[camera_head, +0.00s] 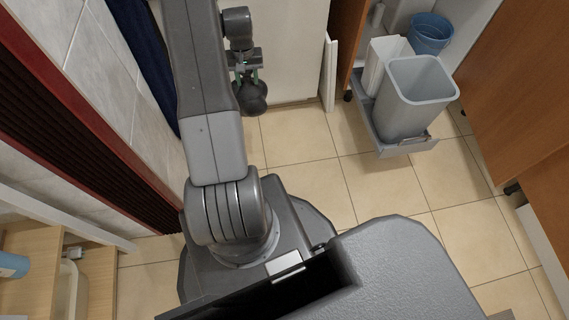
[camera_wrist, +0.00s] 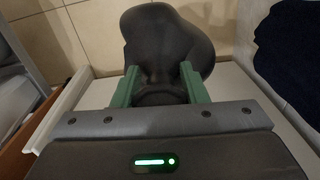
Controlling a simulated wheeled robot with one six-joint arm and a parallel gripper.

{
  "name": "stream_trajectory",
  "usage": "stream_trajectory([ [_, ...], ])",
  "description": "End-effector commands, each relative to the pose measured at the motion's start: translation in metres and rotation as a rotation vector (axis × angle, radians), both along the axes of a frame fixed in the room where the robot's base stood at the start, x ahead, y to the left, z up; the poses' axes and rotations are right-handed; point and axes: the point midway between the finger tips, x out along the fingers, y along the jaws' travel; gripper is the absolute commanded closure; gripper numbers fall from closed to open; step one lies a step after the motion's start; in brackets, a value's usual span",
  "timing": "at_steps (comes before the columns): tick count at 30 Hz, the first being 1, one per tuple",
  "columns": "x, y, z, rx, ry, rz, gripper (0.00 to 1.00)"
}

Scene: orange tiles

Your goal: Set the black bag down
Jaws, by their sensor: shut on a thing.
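A black bag (camera_head: 252,98) hangs at the end of my gripper (camera_head: 247,74), beside my arm in the head view. In the wrist view the dark, rounded bag (camera_wrist: 166,40) fills the upper middle. The two green fingers of my gripper (camera_wrist: 160,86) are on either side of its narrower part, shut on it. In the head view the bag is in front of a pale panel, above the tiled floor. The lower part of the bag's neck is hidden behind the gripper body in the wrist view.
A grey bin (camera_head: 413,98) stands on a pull-out tray (camera_head: 408,147) at the right, with a blue bucket (camera_head: 430,32) behind it. A dark blue cloth (camera_head: 148,60) hangs at the left wall. The tan tiled floor (camera_head: 370,185) is clear in the middle.

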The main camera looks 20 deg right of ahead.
Motion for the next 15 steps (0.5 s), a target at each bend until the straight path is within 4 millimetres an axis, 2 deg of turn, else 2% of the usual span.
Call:
stream_trajectory([
  [1, -0.009, -0.014, -0.031, 0.001, 0.007, -0.040, 1.00],
  [6, -0.037, -0.050, -0.100, 0.002, 0.007, -0.158, 1.00],
  [10, -0.058, -0.070, -0.142, 0.001, 0.005, -0.230, 1.00],
  [15, -0.078, -0.085, -0.177, 0.001, 0.003, -0.295, 1.00],
])
